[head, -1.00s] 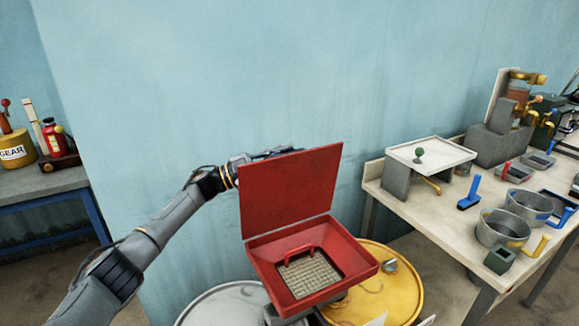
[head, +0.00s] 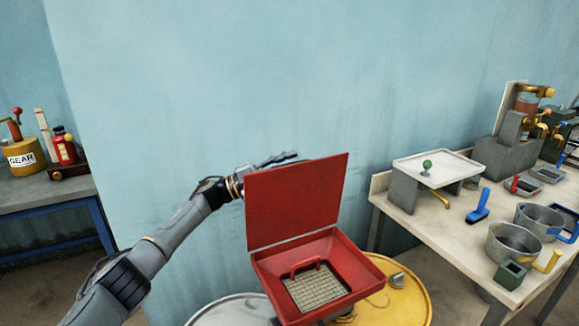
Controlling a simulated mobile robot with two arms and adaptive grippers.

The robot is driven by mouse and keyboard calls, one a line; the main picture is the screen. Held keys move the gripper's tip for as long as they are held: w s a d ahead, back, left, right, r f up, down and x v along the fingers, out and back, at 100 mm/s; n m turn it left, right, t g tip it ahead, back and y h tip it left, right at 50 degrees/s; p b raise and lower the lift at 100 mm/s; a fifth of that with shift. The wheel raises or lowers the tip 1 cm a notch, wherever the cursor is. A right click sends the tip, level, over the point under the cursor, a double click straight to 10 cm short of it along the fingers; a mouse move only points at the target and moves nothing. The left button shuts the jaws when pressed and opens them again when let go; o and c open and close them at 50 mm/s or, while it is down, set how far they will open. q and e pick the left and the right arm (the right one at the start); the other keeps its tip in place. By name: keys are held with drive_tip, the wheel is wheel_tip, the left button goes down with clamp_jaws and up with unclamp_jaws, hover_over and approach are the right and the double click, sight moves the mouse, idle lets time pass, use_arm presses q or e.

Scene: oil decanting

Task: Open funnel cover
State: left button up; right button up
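The red funnel (head: 340,248) sits over the drums, with a grey mesh screen (head: 318,287) and a red handle inside it. Its red cover (head: 296,203) stands upright at the funnel's back edge, so the funnel's inside is exposed. My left gripper (head: 283,158) is at the cover's top edge, partly behind it. Its dark fingers show above the edge. I cannot tell whether they are open or shut, or whether they touch the cover. My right gripper is not in the head view.
A yellow drum (head: 412,300) and a grey drum (head: 215,310) stand below the funnel. On the right, a workbench (head: 455,222) holds metal pots (head: 512,243), a blue-handled tool (head: 478,207) and a stand. A bench (head: 45,202) at left holds a yellow GEAR can (head: 24,157).

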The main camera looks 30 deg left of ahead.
use_arm(q)
drive_tip(key=v, duration=1.2)
drive_tip(key=shift+s, duration=0.1)
